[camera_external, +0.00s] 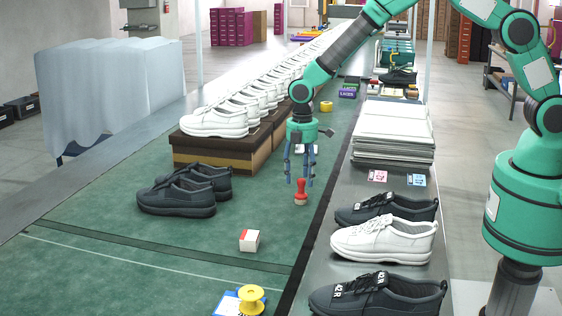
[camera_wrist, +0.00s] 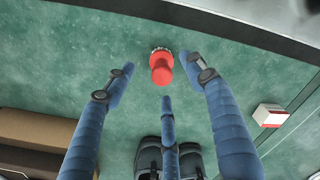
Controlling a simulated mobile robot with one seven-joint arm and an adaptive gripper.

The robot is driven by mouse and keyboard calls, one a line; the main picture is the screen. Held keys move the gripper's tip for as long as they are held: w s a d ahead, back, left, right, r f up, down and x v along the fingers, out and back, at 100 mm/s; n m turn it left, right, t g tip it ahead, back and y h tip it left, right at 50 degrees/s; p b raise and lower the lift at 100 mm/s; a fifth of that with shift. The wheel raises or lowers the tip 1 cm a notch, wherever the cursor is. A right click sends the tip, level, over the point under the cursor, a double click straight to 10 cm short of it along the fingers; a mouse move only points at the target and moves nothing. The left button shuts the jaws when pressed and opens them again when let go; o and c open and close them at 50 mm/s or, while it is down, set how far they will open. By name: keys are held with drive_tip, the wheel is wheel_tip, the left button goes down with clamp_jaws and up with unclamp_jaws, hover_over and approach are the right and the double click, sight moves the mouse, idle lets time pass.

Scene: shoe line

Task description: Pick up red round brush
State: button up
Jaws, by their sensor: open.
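The red round brush (camera_external: 301,191) stands upright on the green surface, near the dark edge strip. It also shows in the wrist view (camera_wrist: 161,68), seen from above, with pale bristles at its base. My gripper (camera_external: 301,180) is just above and around the upper side of the brush in the external view. Its blue fingers are spread and hold nothing. In the wrist view my gripper (camera_wrist: 160,85) has two fingers on either side of the brush and a third below it, all apart from the brush.
Dark shoes (camera_external: 183,191) lie left of the brush. A red-and-white box (camera_external: 250,241) and a yellow spool (camera_external: 251,299) are nearer the front. White shoes stand on brown boxes (camera_external: 215,152) behind. More shoes (camera_external: 384,240) and a white stack (camera_external: 393,135) are at right.

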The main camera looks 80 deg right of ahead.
sight(301, 193)
drive_tip(key=shift+f, duration=0.6)
drive_tip(key=shift+f, duration=0.15)
drive_tip(key=shift+a+f+b, duration=0.1)
drive_tip(key=shift+f+b, duration=0.7)
drive_tip(key=shift+f, duration=1.65)
drive_tip(key=c, duration=1.2)
drive_tip(key=shift+r, duration=0.15)
drive_tip(key=shift+c, duration=0.2)
drive_tip(key=shift+r, duration=0.55)
wheel_tip(301, 193, up, 2)
drive_tip(key=shift+r+p, duration=0.1)
drive_tip(key=shift+p, duration=0.45)
drive_tip(key=s, duration=0.5)
drive_tip(key=s+r+p, duration=0.1)
drive_tip(key=s, duration=0.4)
drive_tip(key=s+p, duration=0.1)
drive_tip(key=s, duration=0.5)
drive_tip(key=shift+d+r, duration=0.2)
drive_tip(key=shift+d, duration=0.1)
